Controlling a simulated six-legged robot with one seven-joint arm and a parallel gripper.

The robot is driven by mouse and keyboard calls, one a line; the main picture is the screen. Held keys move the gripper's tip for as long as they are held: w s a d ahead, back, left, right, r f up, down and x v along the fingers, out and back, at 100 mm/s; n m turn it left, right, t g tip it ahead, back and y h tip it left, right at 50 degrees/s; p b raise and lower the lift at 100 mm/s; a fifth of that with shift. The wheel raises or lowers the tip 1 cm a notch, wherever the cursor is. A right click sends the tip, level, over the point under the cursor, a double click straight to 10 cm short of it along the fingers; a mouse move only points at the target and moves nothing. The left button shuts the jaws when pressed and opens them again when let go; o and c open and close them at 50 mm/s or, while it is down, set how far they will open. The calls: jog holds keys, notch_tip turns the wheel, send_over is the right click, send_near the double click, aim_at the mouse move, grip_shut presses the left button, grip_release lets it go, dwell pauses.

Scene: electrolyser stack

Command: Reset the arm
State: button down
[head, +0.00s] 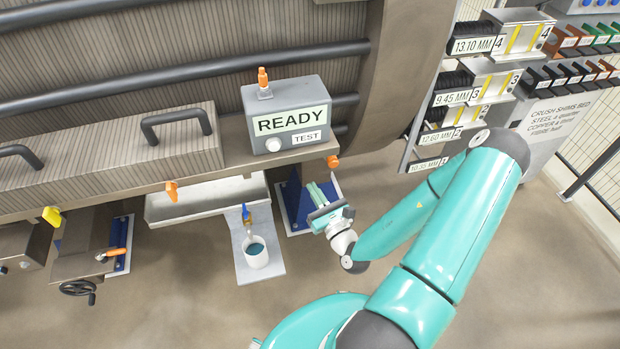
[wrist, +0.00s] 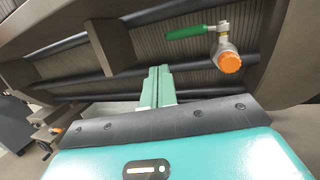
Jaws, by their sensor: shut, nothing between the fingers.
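My arm reaches in from the lower right of the head view, and my gripper (head: 314,187) hangs beside the blue bracket, below the front edge of the bench. In the wrist view my gripper (wrist: 158,72) points at the underside of the machine. Its two green fingers lie together with nothing between them. I cannot tell from these views how near the fingers are to the bracket.
A grey box reading READY (head: 290,122) stands on the bench edge. A white cup (head: 256,252) stands below a blue-handled tap. A labelled shim rack (head: 487,75) is at the upper right. The wrist view shows a green-handled valve (wrist: 197,31) with an orange cap (wrist: 229,62).

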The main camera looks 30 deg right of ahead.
jog(key=s+a+r+n+g+y, duration=0.2)
jog(key=a+r+n+g+y, duration=0.55)
jog(key=a+n+y, duration=0.55)
jog(key=s+a+r+n+g, duration=0.5)
jog(key=s+a+n+g, duration=0.2)
jog(key=n+g, duration=0.55)
jog(key=s+d+r+n+t+h, duration=0.2)
jog(key=r+n+h, duration=0.3)
jog(key=r, duration=0.3)
jog(key=s+d+r+n+t+h, duration=0.3)
jog(key=d+r+n+h, duration=0.1)
jog(key=r+h, duration=0.4)
jog(key=shift+d+n, duration=0.25)
jog(key=shift+n, duration=0.5)
jog(key=shift+d, duration=0.1)
